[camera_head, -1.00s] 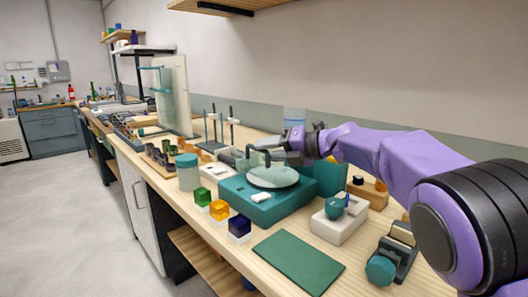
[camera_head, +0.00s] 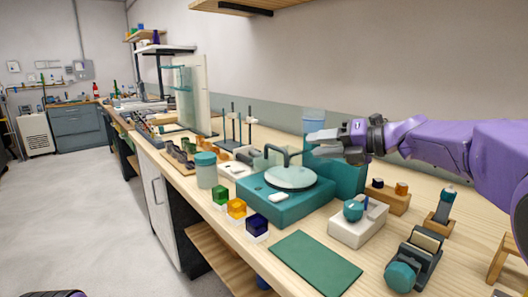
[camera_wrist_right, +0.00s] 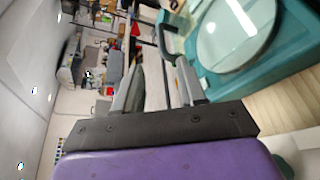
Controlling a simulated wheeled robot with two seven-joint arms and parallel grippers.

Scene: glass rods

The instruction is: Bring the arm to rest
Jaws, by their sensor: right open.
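My right arm is purple and comes in from the right in the head view. Its grey right gripper (camera_head: 328,143) is open and empty, above and behind the teal device with a round pale plate (camera_head: 292,178) and a dark curved handle. In the right wrist view the two fingers of the right gripper (camera_wrist_right: 160,80) stand apart with nothing between them. The teal device (camera_wrist_right: 283,70) shows there at the upper right, apart from the fingers. My left gripper is not in view.
Green, yellow and blue blocks (camera_head: 256,222) stand along the front edge, near a teal-lidded jar (camera_head: 205,170). A green mat (camera_head: 315,262) lies in front. A white block with a teal knob (camera_head: 358,230) and a black-and-teal holder (camera_head: 413,262) stand to the right.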

